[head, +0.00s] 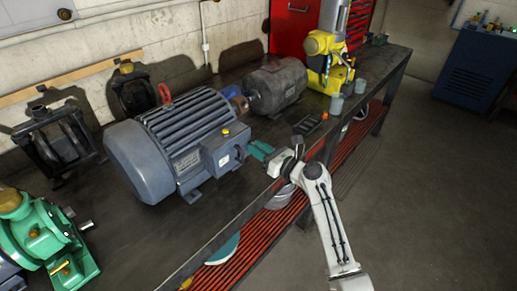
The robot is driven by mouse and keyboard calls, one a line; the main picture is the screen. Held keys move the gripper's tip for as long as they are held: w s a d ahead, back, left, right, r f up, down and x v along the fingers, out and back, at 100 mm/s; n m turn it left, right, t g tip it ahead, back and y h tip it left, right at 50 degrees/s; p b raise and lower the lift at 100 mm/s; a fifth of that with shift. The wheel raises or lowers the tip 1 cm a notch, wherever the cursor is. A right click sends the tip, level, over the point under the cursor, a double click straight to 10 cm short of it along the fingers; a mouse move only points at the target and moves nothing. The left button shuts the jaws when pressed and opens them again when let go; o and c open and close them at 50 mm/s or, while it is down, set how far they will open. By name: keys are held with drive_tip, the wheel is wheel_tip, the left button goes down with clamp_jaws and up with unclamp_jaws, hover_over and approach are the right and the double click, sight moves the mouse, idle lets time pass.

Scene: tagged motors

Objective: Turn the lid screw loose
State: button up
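A large blue-grey motor (165,150) with a finned body lies on the dark workbench (215,232). Its terminal box (226,150) faces right, with a small yellow piece (225,132) on top and a white label on its side. The lid screw is too small to make out. My gripper (264,157), with two teal fingers, is just right of the terminal box. The fingers look spread apart with nothing visible between them. I cannot tell whether either finger touches the box.
A dark grey motor (277,86) stands behind, coupled to the large motor's shaft. A green pump (48,240) is at the lower left, and dark pumps (55,138) stand by the wall. A yellow machine (328,62) and grey cups (336,103) are at the far end.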

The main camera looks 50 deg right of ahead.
clamp_jaws()
